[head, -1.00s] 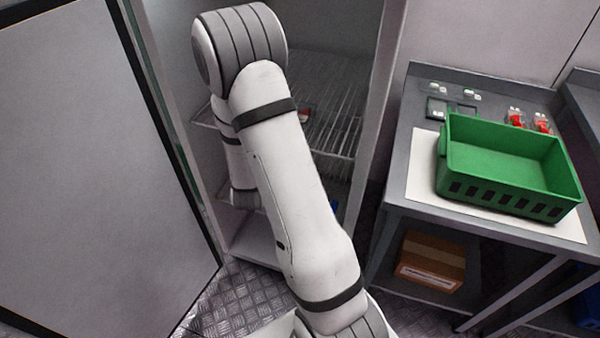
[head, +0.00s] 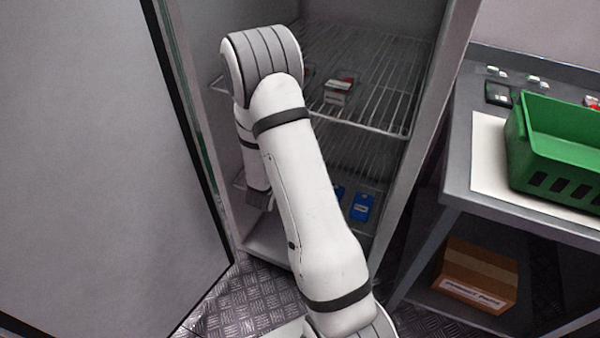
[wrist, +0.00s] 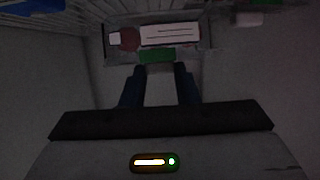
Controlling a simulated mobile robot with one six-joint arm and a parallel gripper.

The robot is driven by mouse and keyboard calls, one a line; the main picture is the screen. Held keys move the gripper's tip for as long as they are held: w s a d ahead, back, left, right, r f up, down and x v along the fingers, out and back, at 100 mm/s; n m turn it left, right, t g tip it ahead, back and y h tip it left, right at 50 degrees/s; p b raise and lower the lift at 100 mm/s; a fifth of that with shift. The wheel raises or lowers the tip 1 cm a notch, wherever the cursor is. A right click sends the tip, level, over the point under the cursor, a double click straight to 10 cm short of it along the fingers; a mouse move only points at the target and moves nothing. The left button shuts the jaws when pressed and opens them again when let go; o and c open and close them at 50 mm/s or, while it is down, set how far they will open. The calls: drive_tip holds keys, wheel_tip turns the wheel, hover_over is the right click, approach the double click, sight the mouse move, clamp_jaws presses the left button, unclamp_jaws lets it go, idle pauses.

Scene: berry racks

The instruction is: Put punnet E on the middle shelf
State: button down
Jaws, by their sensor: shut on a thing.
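My gripper (wrist: 160,72) is shut on a punnet (wrist: 178,34) in the wrist view. The punnet has a pale label with a red round mark and a green patch below it; no letter is readable. In the head view my arm reaches into the open cabinet, and the gripper and held punnet are hidden or too dark to make out. An upper wire shelf (head: 385,100) and a lower wire shelf (head: 345,172) show there. I cannot tell which is the middle one, as the cabinet top is out of view.
A punnet with red contents (head: 339,92) stands on the upper visible shelf. A blue item (head: 362,206) sits lower in the cabinet. The open door (head: 95,150) is at left. A green crate (head: 560,150) stands on the bench (head: 480,205) at right, above a cardboard box (head: 478,275).

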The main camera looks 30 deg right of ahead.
wheel_tip(320, 180, down, 4)
drive_tip(key=shift+f+b, duration=0.15)
drive_tip(key=shift+b, duration=0.45)
drive_tip(key=c, duration=1.1)
unclamp_jaws()
